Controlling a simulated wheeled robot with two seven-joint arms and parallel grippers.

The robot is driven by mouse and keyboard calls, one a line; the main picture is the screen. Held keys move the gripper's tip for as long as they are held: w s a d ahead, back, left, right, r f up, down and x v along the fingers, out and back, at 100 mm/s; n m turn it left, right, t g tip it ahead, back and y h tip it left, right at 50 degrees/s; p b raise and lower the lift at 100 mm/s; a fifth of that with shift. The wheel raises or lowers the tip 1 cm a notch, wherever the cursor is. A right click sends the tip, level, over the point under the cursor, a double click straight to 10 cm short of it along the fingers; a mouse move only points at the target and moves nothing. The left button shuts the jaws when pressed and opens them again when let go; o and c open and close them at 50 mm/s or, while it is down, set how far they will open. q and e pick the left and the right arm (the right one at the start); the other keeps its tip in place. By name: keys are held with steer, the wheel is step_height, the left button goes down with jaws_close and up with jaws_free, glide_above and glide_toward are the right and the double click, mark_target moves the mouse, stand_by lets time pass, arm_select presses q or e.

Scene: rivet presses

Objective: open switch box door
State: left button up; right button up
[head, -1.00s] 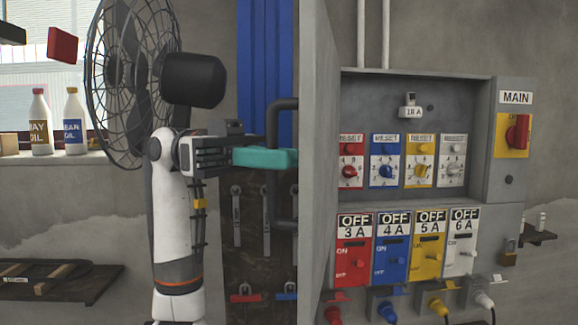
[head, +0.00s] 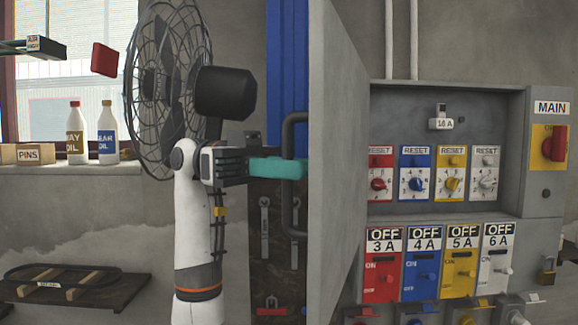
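The switch box door (head: 340,160) is a tall grey panel standing wide open on the left of the box, its inner face showing. The open switch box (head: 470,105) holds dials and switches. The dark door handle (head: 290,215) is on the door's outer side. My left gripper (head: 278,168) has its teal finger lying across the handle; it appears shut on it, seen from the side, with the other finger hidden. My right gripper is not in view.
A black fan (head: 165,85) stands behind my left arm. Oil bottles (head: 107,135) and a box of pins (head: 28,154) are on the window sill at left. A low wooden shelf (head: 120,290) is below. A blue upright (head: 288,60) stands behind the handle.

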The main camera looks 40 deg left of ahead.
mark_target(289, 116)
arm_select(q)
steer(key=shift+r, duration=0.1)
step_height(289, 116, up, 9)
steer(key=shift+r, duration=0.15)
steer(key=shift+s+d+r, duration=0.1)
steer(key=shift+r, duration=0.2)
steer(key=shift+f, duration=0.1)
stand_by(0.4)
